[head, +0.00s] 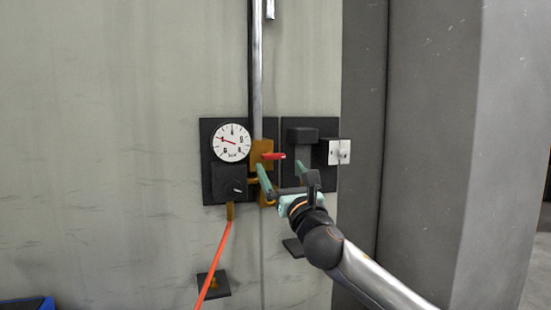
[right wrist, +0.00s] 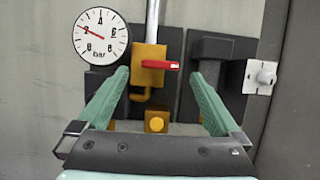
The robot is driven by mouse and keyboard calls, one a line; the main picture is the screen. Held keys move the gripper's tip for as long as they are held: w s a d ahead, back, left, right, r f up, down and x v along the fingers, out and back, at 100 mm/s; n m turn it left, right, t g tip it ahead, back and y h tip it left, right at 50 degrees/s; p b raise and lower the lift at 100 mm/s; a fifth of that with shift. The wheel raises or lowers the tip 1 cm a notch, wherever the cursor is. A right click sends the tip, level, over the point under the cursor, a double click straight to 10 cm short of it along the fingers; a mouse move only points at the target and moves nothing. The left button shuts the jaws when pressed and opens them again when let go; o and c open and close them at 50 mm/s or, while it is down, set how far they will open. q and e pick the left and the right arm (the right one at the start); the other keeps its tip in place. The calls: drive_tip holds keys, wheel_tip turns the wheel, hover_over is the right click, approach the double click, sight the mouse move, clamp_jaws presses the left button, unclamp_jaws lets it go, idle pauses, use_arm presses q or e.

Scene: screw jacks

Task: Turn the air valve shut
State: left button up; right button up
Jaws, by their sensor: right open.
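The air valve is a brass body (head: 262,150) on a dark wall panel, with a red lever handle (head: 274,156) pointing right, level. In the right wrist view the red handle (right wrist: 157,65) lies across the front of the brass body (right wrist: 149,75), ahead of my fingers. My right gripper (head: 281,170) is open and empty, just in front of and a little below the handle, apart from it as far as I can tell. In the right wrist view its two green fingers (right wrist: 157,77) stand on either side of the valve. My left gripper is not in view.
A round pressure gauge (head: 231,142) sits left of the valve, its red needle near 2 in the wrist view. A steel pipe (head: 257,80) rises above the valve. An orange hose (head: 217,263) hangs below. A white switch plate (head: 339,151) and grey column (head: 430,140) stand at right.

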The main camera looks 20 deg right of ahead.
sight(275, 159)
drive_tip(key=shift+x, duration=2.25)
drive_tip(key=c, duration=1.4)
